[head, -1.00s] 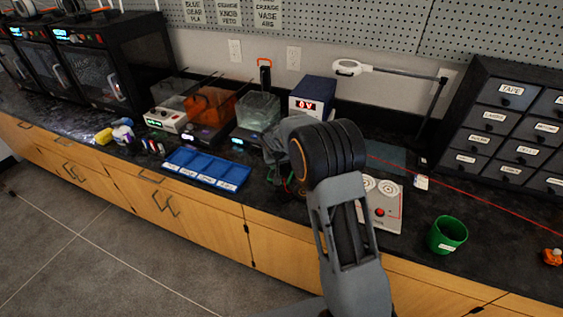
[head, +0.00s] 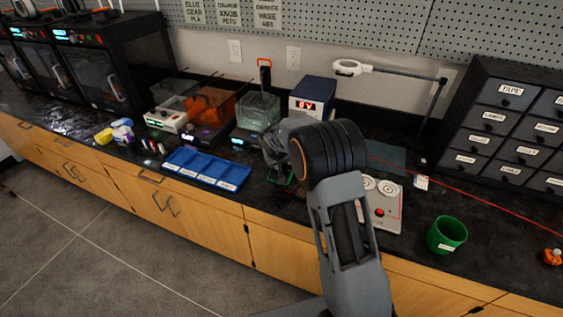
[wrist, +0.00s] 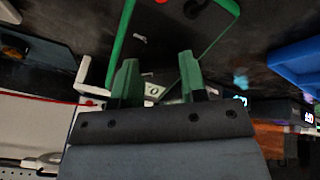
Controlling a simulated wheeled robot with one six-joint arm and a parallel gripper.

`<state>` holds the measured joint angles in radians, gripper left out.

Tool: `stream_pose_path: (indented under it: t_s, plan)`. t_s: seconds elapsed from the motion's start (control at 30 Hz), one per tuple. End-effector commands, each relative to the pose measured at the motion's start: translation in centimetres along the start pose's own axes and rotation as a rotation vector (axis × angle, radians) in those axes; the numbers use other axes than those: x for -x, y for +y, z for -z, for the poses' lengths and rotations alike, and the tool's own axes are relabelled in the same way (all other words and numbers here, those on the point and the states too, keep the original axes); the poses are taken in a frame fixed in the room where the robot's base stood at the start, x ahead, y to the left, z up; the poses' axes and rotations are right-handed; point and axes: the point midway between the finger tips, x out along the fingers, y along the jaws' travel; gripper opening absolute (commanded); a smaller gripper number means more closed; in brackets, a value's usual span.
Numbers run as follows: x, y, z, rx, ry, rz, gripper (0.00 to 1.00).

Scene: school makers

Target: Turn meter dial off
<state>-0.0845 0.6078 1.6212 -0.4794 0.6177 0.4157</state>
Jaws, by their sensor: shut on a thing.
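The meter (wrist: 182,30) shows in the wrist view as a dark face with a green rim, with a red and a black round spot near the top edge. My gripper (wrist: 158,84) reaches over it with two green-tipped fingers. They stand a little apart, shut on what looks like the meter's dial. A pale patch with a round mark shows between the fingers; the dial itself is mostly hidden. In the head view my gripper (head: 277,162) is low at the counter, left of my dark wrist joint. The meter is largely hidden there, with only small green and red bits showing.
A blue compartment tray (head: 207,167) lies left of my gripper. A power supply (head: 313,97) stands behind it. A white panel with a red button (head: 379,207) and a green cup (head: 446,235) are to the right. A lamp (head: 350,68) stands behind.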

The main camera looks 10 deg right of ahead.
Motion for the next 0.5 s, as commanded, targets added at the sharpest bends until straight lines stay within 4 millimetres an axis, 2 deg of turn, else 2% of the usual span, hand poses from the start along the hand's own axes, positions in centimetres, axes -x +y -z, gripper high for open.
stream_pose_path:
  t_s: [0.5]
  plan:
    - [0.16,-0.17,0.02,0.473,0.000,0.012,0.15]
